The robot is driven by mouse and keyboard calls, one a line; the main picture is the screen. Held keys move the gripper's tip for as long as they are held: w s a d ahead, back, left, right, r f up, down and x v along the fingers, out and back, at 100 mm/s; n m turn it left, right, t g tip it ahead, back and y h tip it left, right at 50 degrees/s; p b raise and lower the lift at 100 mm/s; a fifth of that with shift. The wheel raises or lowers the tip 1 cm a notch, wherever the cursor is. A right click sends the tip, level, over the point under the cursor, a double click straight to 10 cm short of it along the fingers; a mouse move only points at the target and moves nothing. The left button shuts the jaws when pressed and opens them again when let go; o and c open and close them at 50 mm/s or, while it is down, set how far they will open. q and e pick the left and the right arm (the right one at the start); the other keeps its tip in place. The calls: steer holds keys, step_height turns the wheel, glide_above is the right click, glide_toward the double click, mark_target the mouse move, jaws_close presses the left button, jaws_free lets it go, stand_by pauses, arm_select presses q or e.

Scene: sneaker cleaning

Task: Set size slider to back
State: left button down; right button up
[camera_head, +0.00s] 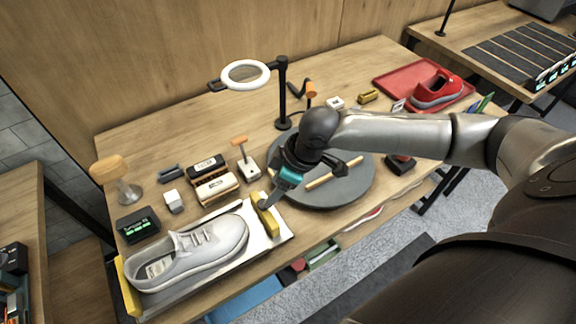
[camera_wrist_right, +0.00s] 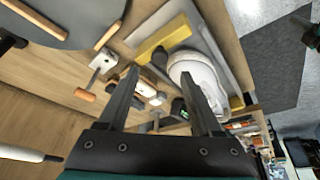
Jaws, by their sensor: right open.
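A grey-white sneaker (camera_head: 193,250) lies on a pale tray (camera_head: 279,238) at the front left of the table. A yellow bar (camera_head: 268,222) stands across the tray's right end, near the toe, and another yellow bar (camera_head: 127,288) is at the heel end. I cannot tell which part is the size slider. My right gripper (camera_head: 268,201) is open and empty above the toe-end bar. In the right wrist view, its jaws (camera_wrist_right: 160,76) point toward that yellow bar (camera_wrist_right: 166,40) and the sneaker (camera_wrist_right: 198,76), apparently touching neither.
A dark round turntable (camera_head: 345,188) with a wooden stick lies under my right forearm. Brushes (camera_head: 215,187) and small blocks stand behind the sneaker. A ring lamp (camera_head: 245,74) rises at the back. A red shoe (camera_head: 437,92) sits on a red tray at back right.

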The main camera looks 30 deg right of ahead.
steer(key=v, duration=0.8)
steer(key=shift+r+p, duration=0.3)
steer(key=shift+p, duration=0.1)
steer(key=shift+s+d, duration=0.1)
